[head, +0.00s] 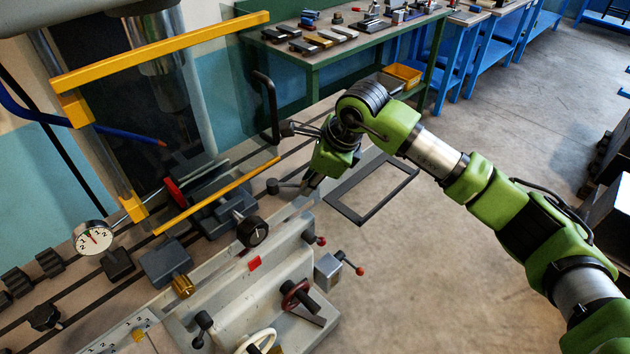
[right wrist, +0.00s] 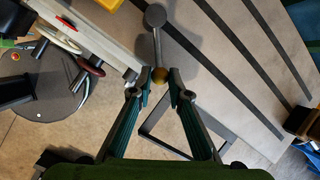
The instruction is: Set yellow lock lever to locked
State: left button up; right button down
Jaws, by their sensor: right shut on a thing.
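The lock lever shows in the right wrist view as a grey rod (right wrist: 157,45) running from a round dark hub (right wrist: 155,15) to a yellow-brown ball knob (right wrist: 160,75). In the head view the lever's dark hub (head: 272,186) sits at the edge of the machine table, and the knob is hidden by my gripper. My right gripper (head: 309,188) comes down at the lever's free end. In the right wrist view its fingertips (right wrist: 156,88) are at both sides of the knob, and it is shut on it. My left gripper is not in view.
A yellow-framed guard (head: 165,50) stands at the left. A dark rectangular frame (head: 395,195) lies right of my gripper. A green workbench (head: 340,50) stands behind. Open floor lies right.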

jog(key=shift+r, duration=0.1)
jog(key=c, duration=1.9)
grip_release()
jog(key=v, duration=1.2)
jog(key=shift+s, duration=0.1)
